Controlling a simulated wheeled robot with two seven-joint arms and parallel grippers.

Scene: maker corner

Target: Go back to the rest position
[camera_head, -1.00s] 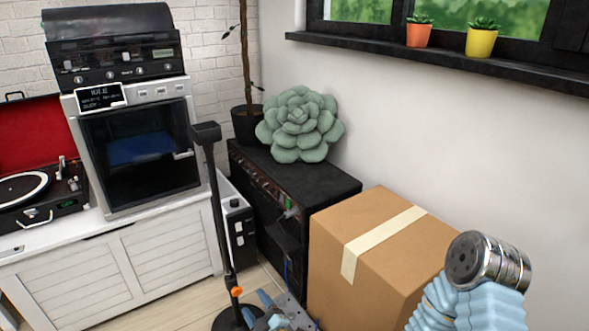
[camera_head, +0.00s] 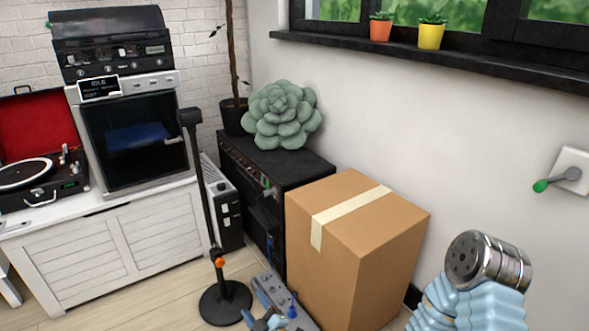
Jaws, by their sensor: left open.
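My left gripper (camera_head: 263,321) shows only as small light-blue fingertips at the bottom edge of the head view, left of centre. Its jaws are open, and the rest of it is cut off by the frame. No object shows between the tips. A light-blue ribbed link of mine with a metal cylinder end stands at the lower right. My right gripper is not in view.
A taped cardboard box (camera_head: 335,250) stands right of the left gripper. A black stand (camera_head: 224,303) and a grey device with blue parts (camera_head: 283,293) are on the floor close by. A white cabinet (camera_head: 120,250) is at left. Some floor is clear.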

